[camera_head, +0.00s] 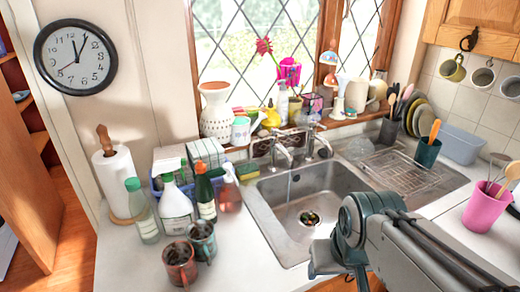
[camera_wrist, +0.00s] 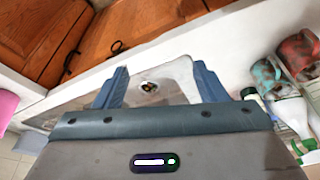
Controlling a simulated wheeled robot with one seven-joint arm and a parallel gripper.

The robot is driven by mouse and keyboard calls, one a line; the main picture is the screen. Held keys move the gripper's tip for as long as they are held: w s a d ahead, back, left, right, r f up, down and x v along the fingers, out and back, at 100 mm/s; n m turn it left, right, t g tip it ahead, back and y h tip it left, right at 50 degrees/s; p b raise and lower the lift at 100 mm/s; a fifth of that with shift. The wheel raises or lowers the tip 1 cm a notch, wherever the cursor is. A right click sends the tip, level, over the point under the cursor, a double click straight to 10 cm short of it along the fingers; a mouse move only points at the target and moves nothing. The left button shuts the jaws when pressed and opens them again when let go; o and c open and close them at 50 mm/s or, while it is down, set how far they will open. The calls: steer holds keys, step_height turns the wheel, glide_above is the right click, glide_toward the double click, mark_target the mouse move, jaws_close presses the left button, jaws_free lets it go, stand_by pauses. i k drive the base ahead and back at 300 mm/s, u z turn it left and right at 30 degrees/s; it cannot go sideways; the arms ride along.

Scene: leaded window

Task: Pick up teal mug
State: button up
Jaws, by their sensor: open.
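The teal mug (camera_head: 202,241) stands on the white counter left of the sink, with brownish mottling on its side. A reddish-brown mug (camera_head: 180,264) stands close beside it, nearer the front edge; I cannot tell if they touch. In the wrist view the teal mug (camera_wrist: 266,76) is at the right, beside the reddish mug (camera_wrist: 302,52). My gripper (camera_wrist: 160,80) is open and empty, its two blue-grey fingers spread over the sink, apart from both mugs. In the head view my arm reaches in from the lower right; its fingertips are not clear there.
The sink (camera_head: 264,194) lies right of the mugs. A white spray bottle (camera_head: 175,208), a green-capped bottle (camera_head: 144,222) and a dark green bottle (camera_head: 205,196) stand close behind them. A paper towel roll (camera_head: 117,180) is farther left. Counter in front of the mugs is clear.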

mark_target(199, 234)
steer(key=u, duration=0.4)
steer(key=k, duration=1.1)
steer(key=u, duration=1.25)
steer(key=i, duration=1.3)
steer(key=z, duration=0.95)
